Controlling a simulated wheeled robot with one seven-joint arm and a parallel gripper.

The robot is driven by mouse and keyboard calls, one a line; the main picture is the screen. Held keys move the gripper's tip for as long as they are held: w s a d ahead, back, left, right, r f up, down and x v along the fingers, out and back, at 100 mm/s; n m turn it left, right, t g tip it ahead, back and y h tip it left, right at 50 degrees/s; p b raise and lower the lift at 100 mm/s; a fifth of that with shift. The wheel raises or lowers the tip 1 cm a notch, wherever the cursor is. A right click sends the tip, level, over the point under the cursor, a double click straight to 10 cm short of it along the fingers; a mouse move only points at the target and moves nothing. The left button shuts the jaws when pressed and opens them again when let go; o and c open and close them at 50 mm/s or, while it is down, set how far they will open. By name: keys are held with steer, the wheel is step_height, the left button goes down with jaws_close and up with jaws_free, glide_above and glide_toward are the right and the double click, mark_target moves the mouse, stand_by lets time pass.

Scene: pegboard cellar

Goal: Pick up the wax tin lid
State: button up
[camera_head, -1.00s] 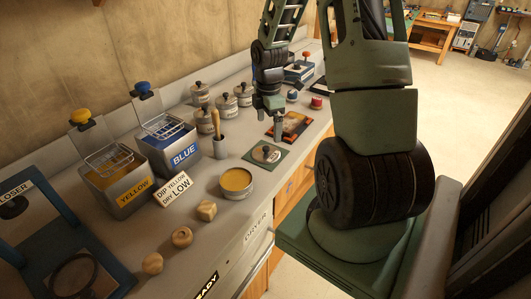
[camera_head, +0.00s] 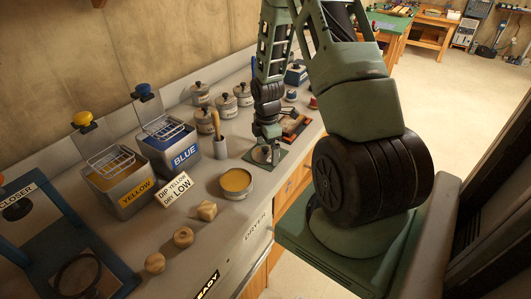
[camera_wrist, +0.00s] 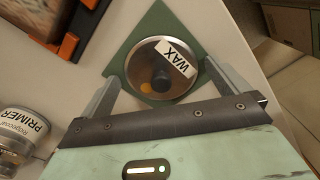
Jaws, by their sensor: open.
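The wax tin lid (camera_wrist: 178,85) is a round grey metal lid with a dark knob and a white "WAX" label. It lies on a green square mat (camera_wrist: 135,50) on the bench. My gripper (camera_wrist: 160,88) is open, with one finger at each side of the lid in the wrist view; I cannot tell whether they touch it. In the head view my gripper (camera_head: 266,156) is down over the green mat (camera_head: 279,164) and hides much of the lid. The open tin of yellow wax (camera_head: 236,183) stands nearer on the bench.
A primer jar (camera_wrist: 22,130) and an orange-and-black framed piece (camera_wrist: 68,45) lie close by. The bench's front edge is near the mat.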

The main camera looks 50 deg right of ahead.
steer(key=c, duration=0.8)
